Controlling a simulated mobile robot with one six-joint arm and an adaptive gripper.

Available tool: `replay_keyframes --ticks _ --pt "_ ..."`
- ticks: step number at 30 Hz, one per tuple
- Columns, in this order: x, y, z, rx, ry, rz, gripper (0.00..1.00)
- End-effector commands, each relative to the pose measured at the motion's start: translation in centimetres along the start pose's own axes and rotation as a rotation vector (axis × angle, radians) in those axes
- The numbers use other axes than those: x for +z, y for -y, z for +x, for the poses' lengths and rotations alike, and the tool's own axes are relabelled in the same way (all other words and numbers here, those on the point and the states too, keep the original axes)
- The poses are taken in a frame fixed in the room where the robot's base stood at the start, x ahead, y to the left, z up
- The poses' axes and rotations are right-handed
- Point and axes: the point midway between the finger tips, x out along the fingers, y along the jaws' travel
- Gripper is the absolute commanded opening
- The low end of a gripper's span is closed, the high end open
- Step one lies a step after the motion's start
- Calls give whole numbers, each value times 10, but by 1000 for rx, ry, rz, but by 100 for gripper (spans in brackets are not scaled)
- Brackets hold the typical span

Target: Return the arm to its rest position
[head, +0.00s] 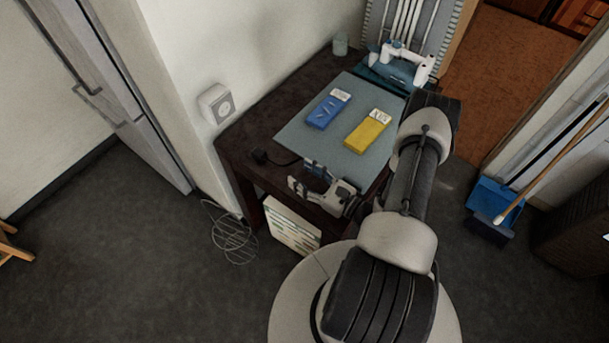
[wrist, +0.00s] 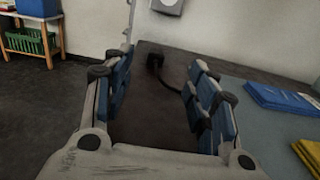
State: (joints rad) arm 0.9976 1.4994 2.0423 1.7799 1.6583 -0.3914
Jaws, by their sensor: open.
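My gripper (head: 306,178) is at the near edge of the dark table (head: 237,138), at the lower left of the arm in the head view. In the wrist view, its blue-padded fingers stand wide apart with nothing between them (wrist: 158,92). My arm reaches up from its base and bends back toward this edge. A blue packet (head: 324,112) and a yellow packet (head: 367,134) lie flat on a grey-blue mat (head: 296,130), apart from the gripper. In the wrist view, the blue packet (wrist: 284,100) and part of the yellow packet (wrist: 308,154) show at the right.
A black plug and cable (head: 262,157) lie near the table's left edge. A wall socket (head: 216,104) is beside it. White bottles (head: 402,57) and a small glass (head: 340,43) stand at the back. A wire rack (head: 232,236) and blue dustpan (head: 494,205) are on the floor.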

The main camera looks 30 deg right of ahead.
Motion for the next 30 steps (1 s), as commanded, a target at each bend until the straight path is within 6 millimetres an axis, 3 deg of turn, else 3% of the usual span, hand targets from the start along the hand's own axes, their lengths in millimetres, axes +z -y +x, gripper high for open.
replay_keyframes --ticks 16,20,23,25,30 --pt "0 0 -1 0 0 0 53" --pt "10 -2 4 35 6 -17 53" --pt "36 -11 17 136 18 -63 53" --pt "66 -24 29 253 28 -118 53" --pt "138 -77 45 593 32 -288 53"
